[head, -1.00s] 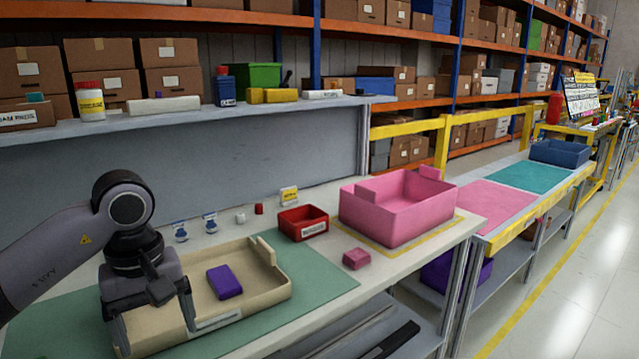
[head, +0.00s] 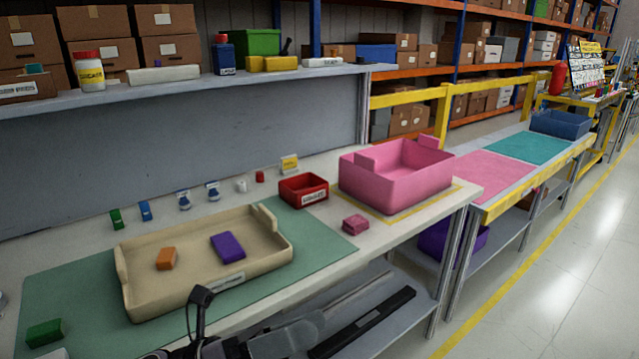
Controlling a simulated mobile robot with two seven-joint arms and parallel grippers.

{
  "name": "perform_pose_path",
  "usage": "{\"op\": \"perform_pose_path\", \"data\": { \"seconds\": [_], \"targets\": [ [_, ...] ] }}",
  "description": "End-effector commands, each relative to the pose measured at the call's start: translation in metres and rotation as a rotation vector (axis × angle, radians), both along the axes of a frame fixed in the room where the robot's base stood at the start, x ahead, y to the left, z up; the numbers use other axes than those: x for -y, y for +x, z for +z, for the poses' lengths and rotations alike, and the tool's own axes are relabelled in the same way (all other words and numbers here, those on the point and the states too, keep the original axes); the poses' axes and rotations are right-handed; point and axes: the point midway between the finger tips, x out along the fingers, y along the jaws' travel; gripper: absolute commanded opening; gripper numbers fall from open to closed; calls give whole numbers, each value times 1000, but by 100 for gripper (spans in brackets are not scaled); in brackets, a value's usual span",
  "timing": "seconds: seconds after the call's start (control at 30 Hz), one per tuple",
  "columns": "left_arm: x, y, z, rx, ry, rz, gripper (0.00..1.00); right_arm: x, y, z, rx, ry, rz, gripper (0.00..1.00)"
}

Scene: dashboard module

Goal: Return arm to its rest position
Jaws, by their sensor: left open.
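The tray sits on the green mat (head: 60,290) and holds an orange block (head: 166,258) and a purple block (head: 228,247).
A green block (head: 44,333) lies on the mat at front left. A red bin (head: 304,191), a pink bin (head: 395,177) and a pink block (head: 355,224) are to the right. Small items line the back of the table. A shelf (head: 180,85) overhangs behind.

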Motion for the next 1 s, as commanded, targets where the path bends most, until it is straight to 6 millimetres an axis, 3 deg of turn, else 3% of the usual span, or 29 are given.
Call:
{"op": "perform_pose_path", "data": {
  "seconds": [0.17, 0.37, 0.47, 0.6, 0.7, 0.83, 1.0],
  "targets": [
    [-40, 26, -32, -558, -312, 186, 84, 0, 0, 3, -1, 0, 0, 43],
    [-99, 29, -114, -1180, -676, 394, 84, 0, -1, 6, -1, 0, 0, 43],
    [-127, 11, -168, -1479, -868, 504, 84, 0, -1, 7, -2, 0, 0, 43],
    [-156, -34, -236, -1837, -1126, 654, 84, 0, -1, 9, -2, 0, 0, 43],
    [-168, -67, -270, -2015, -1272, 738, 84, 0, -1, 9, -2, 0, 0, 43],
    [-175, -95, -293, -2144, -1387, 806, 84, 0, -1, 10, -2, 0, 0, 43],
    [-178, -104, -300, -2183, -1425, 828, 84, 0, -1, 10, -3, -1, 0, 43]
  ]
}}
